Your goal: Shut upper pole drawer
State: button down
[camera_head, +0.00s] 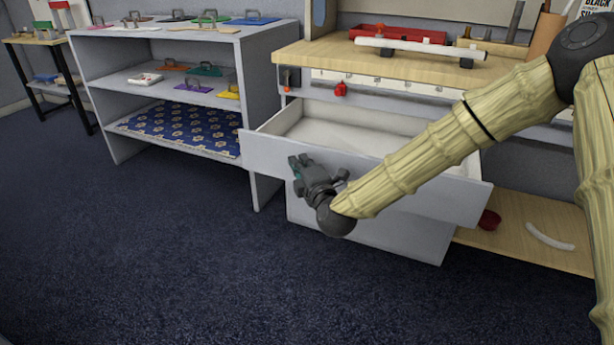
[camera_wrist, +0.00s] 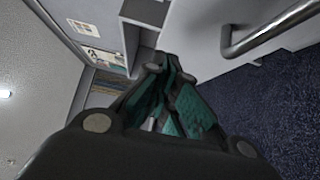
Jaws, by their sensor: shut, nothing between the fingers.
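The upper drawer (camera_head: 270,156) stands pulled out under the wooden worktop, and its pale inside looks empty. A lower drawer front (camera_head: 400,232) shows below it and sits further back. My gripper (camera_head: 296,166) is in front of the upper drawer's front panel, toward its left side. Its fingers are shut with nothing between them, and they also show in the wrist view (camera_wrist: 172,68). I cannot tell whether they touch the panel. A metal bar handle (camera_wrist: 270,32) shows at the upper right of the wrist view. My arm hides part of the drawer front.
The worktop (camera_head: 435,68) holds a red tray (camera_head: 395,33), a white bar and a cup. A grey shelf unit (camera_head: 262,80) with coloured lidded pieces stands left of the drawers. A low wooden shelf (camera_head: 510,240) is at right. The dark carpet (camera_head: 150,250) in front is clear.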

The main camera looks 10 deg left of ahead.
aim_at(299, 146)
jog(key=shift+w+d+b, duration=0.3)
jog(key=shift+w, duration=0.7)
jog(key=shift+w+d+b, duration=0.25)
jog(key=shift+w+d, duration=0.05)
jog(key=shift+w, duration=0.65)
